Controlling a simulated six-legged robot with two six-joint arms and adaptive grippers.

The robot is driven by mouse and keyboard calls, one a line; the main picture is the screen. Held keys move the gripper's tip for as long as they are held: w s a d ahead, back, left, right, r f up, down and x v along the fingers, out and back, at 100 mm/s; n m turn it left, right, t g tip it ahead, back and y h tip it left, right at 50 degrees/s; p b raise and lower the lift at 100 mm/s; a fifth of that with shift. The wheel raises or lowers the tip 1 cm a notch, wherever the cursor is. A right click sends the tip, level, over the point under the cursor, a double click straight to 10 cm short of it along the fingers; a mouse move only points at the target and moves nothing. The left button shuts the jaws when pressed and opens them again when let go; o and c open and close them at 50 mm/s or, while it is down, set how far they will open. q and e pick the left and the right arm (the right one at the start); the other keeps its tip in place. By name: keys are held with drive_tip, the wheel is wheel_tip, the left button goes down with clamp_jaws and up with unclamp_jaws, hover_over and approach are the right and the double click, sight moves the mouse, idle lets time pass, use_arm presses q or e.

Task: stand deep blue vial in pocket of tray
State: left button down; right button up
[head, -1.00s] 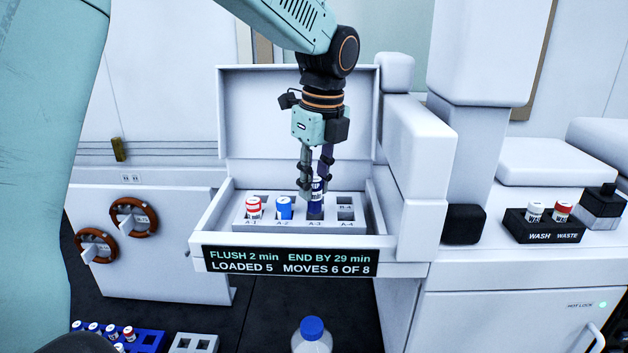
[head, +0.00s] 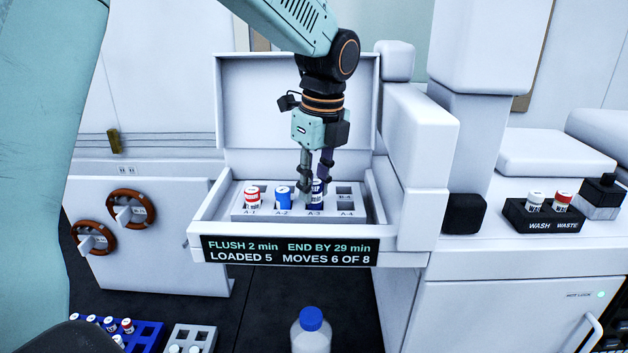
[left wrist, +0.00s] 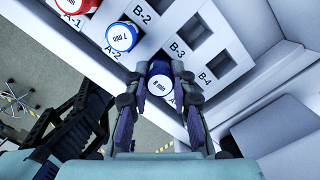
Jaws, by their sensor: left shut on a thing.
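The deep blue vial (head: 316,196) has a white-topped cap and stands upright at pocket A-3 of the light grey tray (head: 265,214). My left gripper (head: 314,194) reaches down from above and is shut on it. In the left wrist view the vial (left wrist: 160,80) sits between the two fingers (left wrist: 160,88), its cap facing the camera. The vial's lower part is inside the pocket, hidden by the tray, so I cannot tell whether it touches the bottom. My right gripper is not in view.
A red vial (head: 252,197) stands in A-1 and a lighter blue vial (head: 283,197) in A-2; A-4 is empty. The raised lid (head: 295,100) stands behind. A blue-capped bottle (head: 311,330) and a blue rack (head: 150,335) are in front, below.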

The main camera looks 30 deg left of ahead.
use_arm(q)
drive_tip(key=shift+d, duration=0.1)
drive_tip(key=shift+d+f, duration=0.1)
drive_tip(key=shift+f, duration=0.05)
drive_tip(key=shift+f, duration=0.3)
drive_tip(key=shift+w+f, duration=0.15)
drive_tip(key=shift+f, duration=0.05)
drive_tip(key=c, duration=1.1)
unclamp_jaws()
drive_tip(key=shift+o, duration=0.4)
drive_tip(key=o, duration=0.4)
drive_tip(key=shift+c, duration=0.2)
